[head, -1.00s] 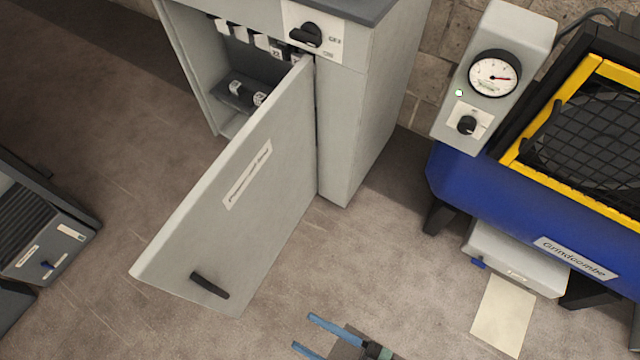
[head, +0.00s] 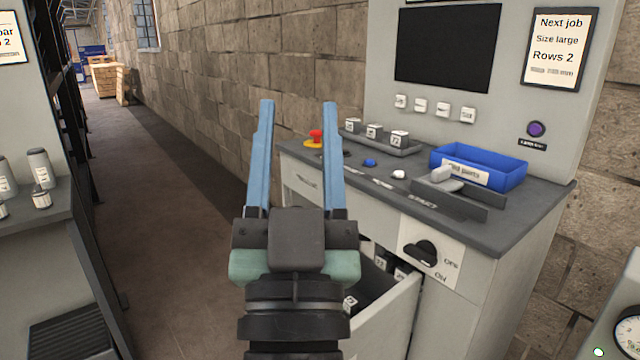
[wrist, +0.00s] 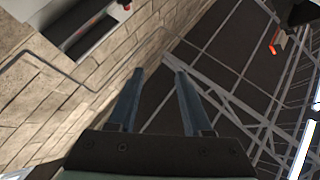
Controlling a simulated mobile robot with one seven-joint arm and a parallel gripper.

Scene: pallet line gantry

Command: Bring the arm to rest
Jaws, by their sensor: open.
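My gripper (head: 297,104) is raised in the middle of the head view, with its two blue fingers pointing up. The fingers are apart and nothing is between them. In the wrist view my gripper (wrist: 158,72) is also open and empty, against the brick wall and the dark ceiling with its pale beams. In the head view it stands in front of the grey control cabinet (head: 480,300), apart from the wall behind.
The cabinet's worktop (head: 530,207) holds a blue bin (head: 512,175), a red button (head: 316,136) and small labelled blocks. Its black knob (head: 420,252) is on the front. A shelf unit (head: 40,222) with grey cylinders stands left. A clear aisle (head: 150,190) runs between. A gauge (head: 628,332) shows lower right.

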